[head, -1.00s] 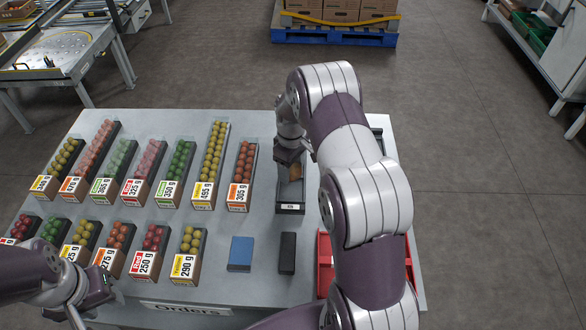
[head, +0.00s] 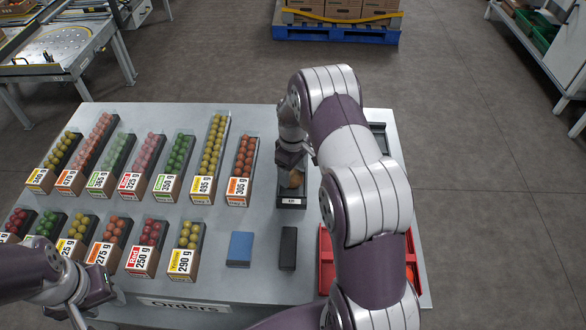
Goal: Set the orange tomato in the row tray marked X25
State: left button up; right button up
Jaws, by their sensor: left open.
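The orange tomato (head: 297,179) is inside the narrow dark row tray (head: 291,203), near its front half. The tray's small front label is too small to read surely. My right gripper (head: 292,170) points down into this tray from above, shut on the tomato; its fingertips are mostly hidden by my wrist. I cannot tell whether the tomato touches the tray floor. My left gripper (head: 92,312) is open and empty at the front left of the table, low in the picture.
Two rows of labelled trays filled with tomatoes, such as the 305 g tray (head: 237,191), cover the table's left. A blue block (head: 240,249) and a black block (head: 288,248) lie in front. A red crate (head: 325,262) is partly hidden behind my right arm.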

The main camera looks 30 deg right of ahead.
dwell(0.4)
jog(key=shift+r+p, duration=1.5)
jog(key=shift+r, duration=0.3)
jog(key=o, duration=0.5)
jog(key=shift+c, duration=1.3)
notch_tip(320, 180, up, 5)
jog(key=p, duration=0.3)
jog(key=shift+p, duration=0.35)
